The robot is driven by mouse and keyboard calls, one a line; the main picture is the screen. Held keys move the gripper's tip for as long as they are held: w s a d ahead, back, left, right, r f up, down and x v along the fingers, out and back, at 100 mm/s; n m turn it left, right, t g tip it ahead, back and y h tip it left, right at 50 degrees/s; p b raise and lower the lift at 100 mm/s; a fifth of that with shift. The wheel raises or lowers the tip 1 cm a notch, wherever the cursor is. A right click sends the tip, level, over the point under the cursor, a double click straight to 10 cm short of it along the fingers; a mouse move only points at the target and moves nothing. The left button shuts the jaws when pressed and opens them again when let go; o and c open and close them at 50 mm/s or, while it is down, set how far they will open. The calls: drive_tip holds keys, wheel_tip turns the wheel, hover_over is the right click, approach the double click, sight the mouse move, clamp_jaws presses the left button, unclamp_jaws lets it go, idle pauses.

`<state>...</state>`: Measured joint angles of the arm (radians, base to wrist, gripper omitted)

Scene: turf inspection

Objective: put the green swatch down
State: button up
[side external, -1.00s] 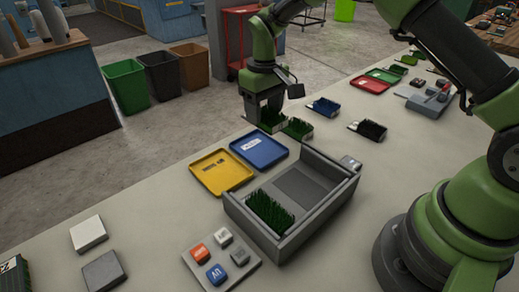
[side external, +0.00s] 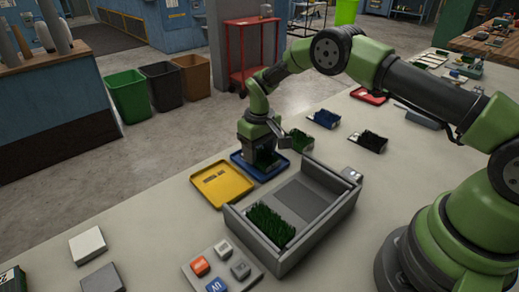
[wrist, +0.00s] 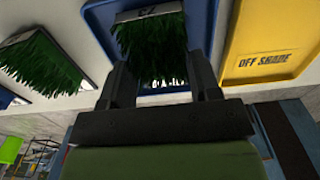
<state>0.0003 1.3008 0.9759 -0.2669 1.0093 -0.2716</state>
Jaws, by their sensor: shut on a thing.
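My gripper (side external: 258,152) is shut on the green swatch (side external: 267,159), a dark green grass tuft on a pale labelled backing. In the wrist view my gripper (wrist: 160,82) has the green swatch (wrist: 152,48) between its two fingers. The swatch is over the blue tray (side external: 240,166), whose rim shows around it in the wrist view (wrist: 102,18). I cannot tell whether the swatch touches the tray floor. My gripper hides the tray's label and much of its middle.
A yellow tray (side external: 222,186) marked "OFF SHADE" lies beside the blue one. A grey open box (side external: 330,212) with a grass piece (side external: 270,224) stands in front. Another green swatch (side external: 301,139) lies just behind right. A button panel (side external: 219,268) is nearer.

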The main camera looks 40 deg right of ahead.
sight(260, 152)
drive_tip(key=shift+f, duration=0.15)
drive_tip(key=o, duration=0.9)
drive_tip(key=shift+o, duration=0.2)
wheel_tip(260, 152, up, 12)
drive_tip(key=shift+r, duration=0.2)
